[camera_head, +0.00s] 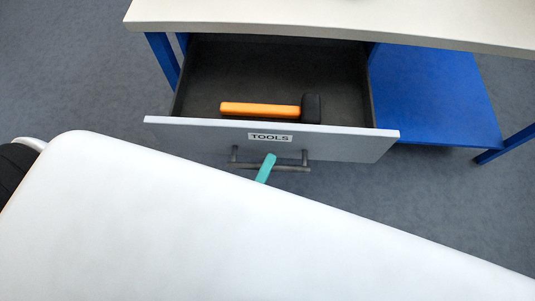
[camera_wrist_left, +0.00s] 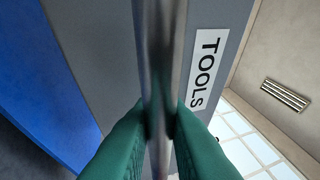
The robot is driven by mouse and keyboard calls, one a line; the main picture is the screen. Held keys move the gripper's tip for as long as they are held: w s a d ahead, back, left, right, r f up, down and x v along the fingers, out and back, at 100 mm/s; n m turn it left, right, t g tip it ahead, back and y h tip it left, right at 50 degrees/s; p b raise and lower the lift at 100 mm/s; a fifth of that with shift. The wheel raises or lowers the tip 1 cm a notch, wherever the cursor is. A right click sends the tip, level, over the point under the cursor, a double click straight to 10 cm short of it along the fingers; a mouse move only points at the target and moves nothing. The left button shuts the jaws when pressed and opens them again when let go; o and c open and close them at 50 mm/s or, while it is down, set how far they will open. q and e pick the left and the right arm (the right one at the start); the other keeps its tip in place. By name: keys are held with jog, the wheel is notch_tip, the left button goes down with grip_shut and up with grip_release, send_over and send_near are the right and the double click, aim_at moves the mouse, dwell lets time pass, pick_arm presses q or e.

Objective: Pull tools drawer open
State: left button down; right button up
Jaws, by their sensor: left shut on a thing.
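The tools drawer (camera_head: 365,144) has a light grey front with a TOOLS label (camera_head: 270,138) and stands well open under the bench top. An orange-handled mallet with a black head (camera_head: 262,110) lies inside it. The grey bar handle (camera_head: 290,168) runs across the drawer front below the label. My left gripper (camera_head: 267,167) shows as a teal finger at the handle. In the left wrist view its two green fingers (camera_wrist_left: 160,135) are shut on the handle bar (camera_wrist_left: 158,60), with the label (camera_wrist_left: 203,70) just beside. My right gripper is not in view.
The white bench top (camera_head: 330,20) overhangs the drawer. A blue lower shelf (camera_head: 430,95) and blue legs (camera_head: 163,60) stand around it. My large white arm link covers the lower part of the head view. Grey floor shows on both sides.

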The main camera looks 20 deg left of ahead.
pick_arm(q)
jog(key=c, duration=1.4)
grip_release()
jog(key=v, duration=1.2)
jog(key=shift+b, duration=0.3)
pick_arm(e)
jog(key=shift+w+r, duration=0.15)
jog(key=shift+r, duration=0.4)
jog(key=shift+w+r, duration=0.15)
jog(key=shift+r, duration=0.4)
